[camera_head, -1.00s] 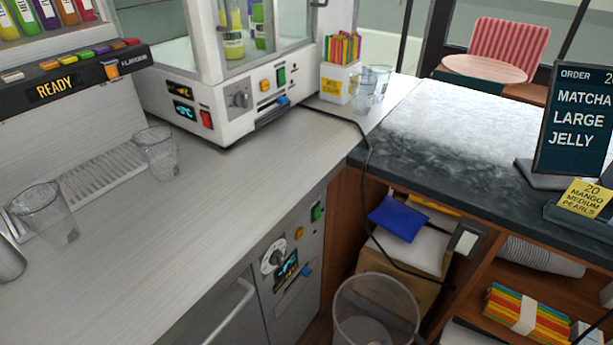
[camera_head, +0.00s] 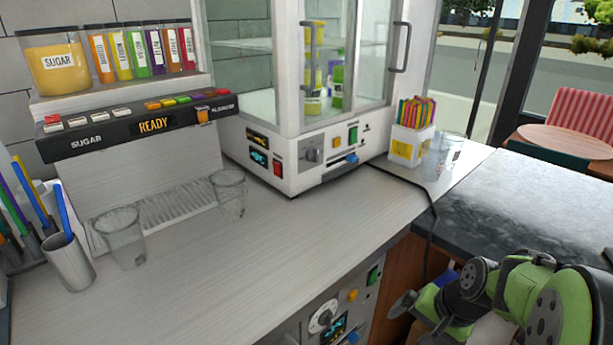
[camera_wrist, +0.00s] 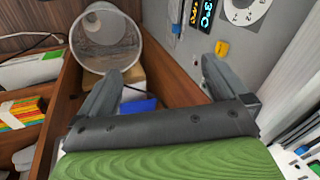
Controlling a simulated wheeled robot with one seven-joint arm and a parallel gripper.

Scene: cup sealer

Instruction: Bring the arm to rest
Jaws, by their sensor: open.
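My arm, green and dark grey, shows at the lower right of the head view, in front of the dark counter's side. In the wrist view my gripper (camera_wrist: 160,85) has its two grey fingers spread apart with nothing between them. Beyond the fingers are a clear round bin (camera_wrist: 107,40), a blue packet (camera_wrist: 138,105) and the grey front of the lower cabinet (camera_wrist: 205,35). The gripper touches none of these as far as I can tell. In the head view the gripper's fingertips are hard to make out.
Two clear cups (camera_head: 121,236) stand on the grey counter (camera_head: 250,260) by the sugar dispenser (camera_head: 150,125). A glass-fronted machine (camera_head: 300,150) and a straw box (camera_head: 410,143) stand behind. A metal pen cup (camera_head: 69,262) is at left. The dark counter (camera_head: 510,200) looks clear.

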